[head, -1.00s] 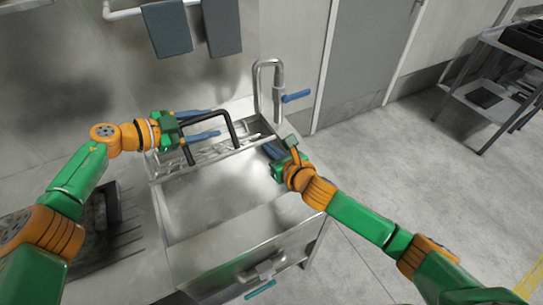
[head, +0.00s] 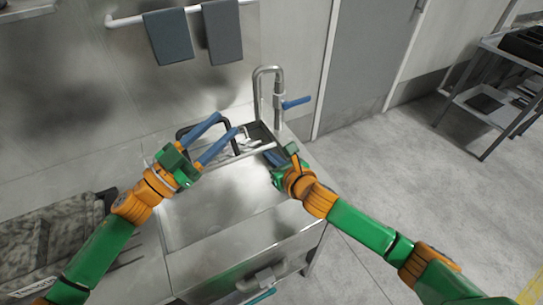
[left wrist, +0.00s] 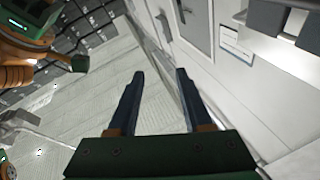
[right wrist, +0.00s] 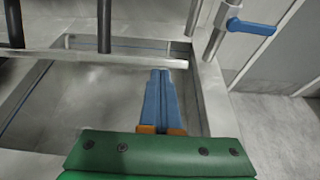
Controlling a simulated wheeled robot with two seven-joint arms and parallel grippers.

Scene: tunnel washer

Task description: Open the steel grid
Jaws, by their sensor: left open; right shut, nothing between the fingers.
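The black handle (head: 183,131) of the steel grid stands at the back of the steel sink, partly hidden behind my left gripper's blue fingers. Shiny metal (head: 246,142) shows in the back trough; I cannot tell how far the grid is raised. My left gripper (head: 226,127) is open and empty, in front of and above the handle in this view; its spread fingers show in the left wrist view (left wrist: 160,74). My right gripper (head: 271,154) is shut and empty at the basin's back right corner. In the right wrist view its fingers (right wrist: 160,73) lie below a steel bar (right wrist: 115,59) with dark posts (right wrist: 104,24) behind.
A tap (head: 278,95) with a blue lever stands behind the right corner. The sink basin (head: 225,205) is empty in its visible part. A dark patterned item (head: 45,240) lies at left. Grey cloths (head: 222,30) hang on a rail. A trolley (head: 480,105) stands far right.

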